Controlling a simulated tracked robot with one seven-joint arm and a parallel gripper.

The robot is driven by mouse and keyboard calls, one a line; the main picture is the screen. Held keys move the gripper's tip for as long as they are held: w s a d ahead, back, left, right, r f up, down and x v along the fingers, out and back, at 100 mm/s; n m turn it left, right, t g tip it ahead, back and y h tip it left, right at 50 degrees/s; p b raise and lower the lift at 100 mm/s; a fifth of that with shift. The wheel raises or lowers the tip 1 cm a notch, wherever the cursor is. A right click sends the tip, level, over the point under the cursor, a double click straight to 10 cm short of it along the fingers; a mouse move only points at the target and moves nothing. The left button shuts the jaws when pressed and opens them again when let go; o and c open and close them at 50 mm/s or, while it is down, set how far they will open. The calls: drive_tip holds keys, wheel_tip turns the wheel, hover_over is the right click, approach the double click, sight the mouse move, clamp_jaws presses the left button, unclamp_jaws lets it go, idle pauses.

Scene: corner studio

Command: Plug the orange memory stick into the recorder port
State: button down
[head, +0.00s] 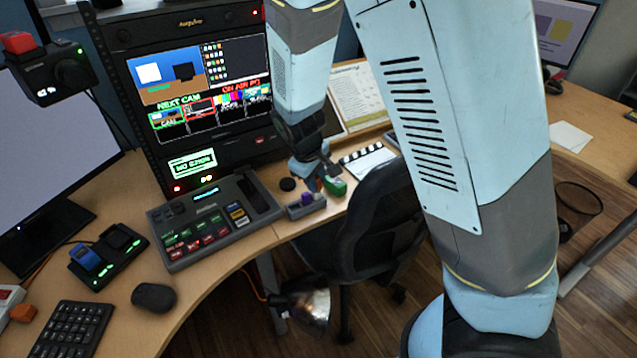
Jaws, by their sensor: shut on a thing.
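My gripper (318,177) is at the end of my arm, low over the desk beside the switcher panel. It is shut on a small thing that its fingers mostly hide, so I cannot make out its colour. Just below is a small grey holder (293,211) with a purple piece (307,199) in it. A green piece (336,187) shows right beside the fingertips; I cannot tell if it touches them. I cannot clearly see the orange memory stick. The black equipment rack (228,150) stands left of my gripper, with a green-lit display (192,163) low down. The recorder port is too small to make out.
The switcher panel (212,220) lies in front of the rack. A clapperboard (368,160) lies right of my gripper. A black chair (375,228) stands at the desk edge. A mouse (153,297), keyboard (68,331), black dock (108,255) and camera (55,72) are left.

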drive_tip(key=w+a+f+n+t+y, duration=0.1)
drive_tip(key=w+n+t+y, duration=0.4)
drive_tip(key=w, duration=0.3)
drive_tip(key=w+a+f+n+t+y, duration=0.2)
drive_tip(key=w+n+t+y, duration=0.3)
drive_tip(key=w+n+t, duration=0.2)
drive_tip(key=shift+w+n+t+y, duration=0.3)
drive_tip(key=shift+w+n+t, duration=0.05)
drive_tip(key=shift+n+t, duration=0.35)
idle(0.5)
drive_tip(key=shift+a+f, duration=0.1)
drive_tip(key=shift+w+a, duration=0.1)
drive_tip(key=shift+w, duration=0.05)
drive_tip(key=shift+x, duration=2.75)
drive_tip(key=shift+w+a, duration=0.25)
drive_tip(key=shift+w, duration=0.15)
idle(0.9)
drive_tip(key=c, duration=0.9)
unclamp_jaws()
